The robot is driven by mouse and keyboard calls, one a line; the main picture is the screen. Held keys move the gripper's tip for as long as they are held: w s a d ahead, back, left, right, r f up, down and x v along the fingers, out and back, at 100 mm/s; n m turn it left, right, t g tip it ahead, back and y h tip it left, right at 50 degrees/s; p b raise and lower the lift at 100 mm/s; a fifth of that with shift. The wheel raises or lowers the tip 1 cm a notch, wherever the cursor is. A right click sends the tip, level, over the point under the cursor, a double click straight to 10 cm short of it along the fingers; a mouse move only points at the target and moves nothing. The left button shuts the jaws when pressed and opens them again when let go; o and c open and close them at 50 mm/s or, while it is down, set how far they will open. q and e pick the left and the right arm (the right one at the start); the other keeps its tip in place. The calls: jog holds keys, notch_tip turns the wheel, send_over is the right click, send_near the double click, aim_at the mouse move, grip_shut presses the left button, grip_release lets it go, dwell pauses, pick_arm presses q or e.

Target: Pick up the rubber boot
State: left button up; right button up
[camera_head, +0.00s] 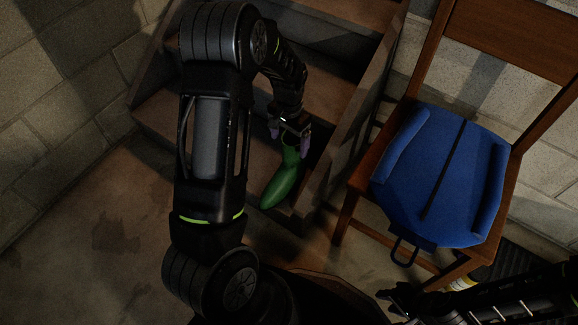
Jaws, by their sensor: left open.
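The green rubber boot (282,186) lies on a lower wooden stair step, its toe toward the bottom of the picture and its shaft toward my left gripper. My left gripper (290,134) is at the shaft end of the boot, with its purple-tipped fingers open and apart on either side of the boot's top. I cannot tell whether the fingers touch the boot. My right gripper (392,300) is low in the picture, right of centre, dark and away from the boot; its jaws are too dim to read.
Wooden stairs (160,108) rise behind the boot, with a side board (345,120) to its right. A block wall (60,90) is at left. The floor (90,240) at lower left is clear.

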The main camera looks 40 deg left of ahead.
aim_at(292, 169)
pick_arm(q)
jog(key=shift+f, duration=0.7)
notch_tip(292, 169, down, 5)
jog(key=b, duration=0.2)
jog(key=shift+w+a+f+b, duration=0.1)
jog(key=shift+a+f+b, duration=0.05)
jog(key=shift+b, duration=0.2)
grip_shut()
dwell(0.8)
